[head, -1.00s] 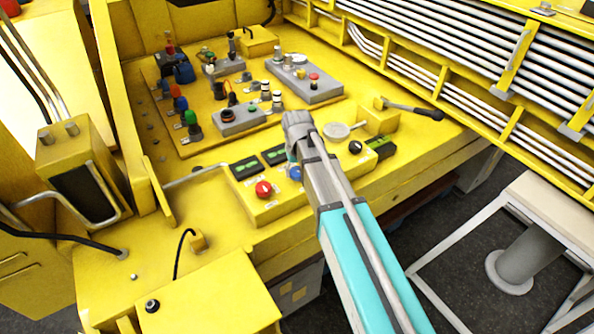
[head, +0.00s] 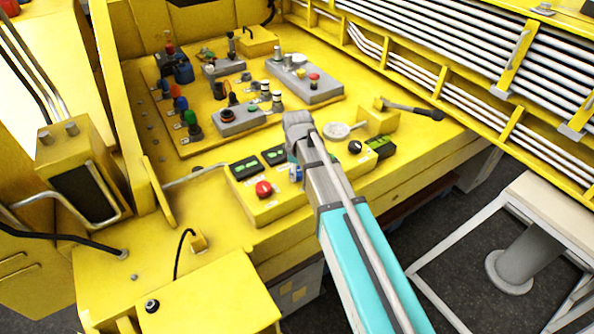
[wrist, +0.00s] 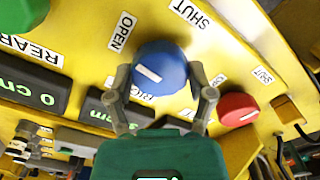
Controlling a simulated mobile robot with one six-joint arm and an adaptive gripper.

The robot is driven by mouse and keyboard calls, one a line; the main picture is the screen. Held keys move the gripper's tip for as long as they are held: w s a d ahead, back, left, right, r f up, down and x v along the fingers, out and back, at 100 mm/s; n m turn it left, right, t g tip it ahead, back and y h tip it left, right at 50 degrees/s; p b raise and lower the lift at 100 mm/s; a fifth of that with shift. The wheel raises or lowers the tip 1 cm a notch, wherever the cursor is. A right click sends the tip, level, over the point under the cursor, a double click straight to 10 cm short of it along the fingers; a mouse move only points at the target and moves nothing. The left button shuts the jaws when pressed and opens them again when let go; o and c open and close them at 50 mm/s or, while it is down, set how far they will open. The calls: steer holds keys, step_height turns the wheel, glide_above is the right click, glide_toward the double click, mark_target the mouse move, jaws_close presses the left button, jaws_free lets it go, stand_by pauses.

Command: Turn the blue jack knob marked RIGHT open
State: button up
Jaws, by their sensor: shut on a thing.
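The blue knob (wrist: 158,68) sits on the yellow panel in the middle of the wrist view, with a white line on its face. An OPEN label (wrist: 122,31) is up and left of it, and a SHUT label (wrist: 190,13) is up and right. The label below the knob is partly covered; its first letters look like RIG. My gripper (wrist: 161,76) is shut on the knob, one finger on each side. In the head view, the blue knob (head: 295,174) shows beside my arm, which hides most of the gripper.
A red knob (wrist: 238,108) is close on the right in the wrist view. It also shows in the head view (head: 264,188). A black knob (head: 355,147) is right of my arm. Small displays (head: 245,168) line the panel's back. A lever (head: 415,110) stands farther back.

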steer(key=shift+s+n, duration=0.1)
steer(key=shift+n, duration=0.7)
steer(key=o, duration=1.1)
steer(key=shift+m, duration=0.4)
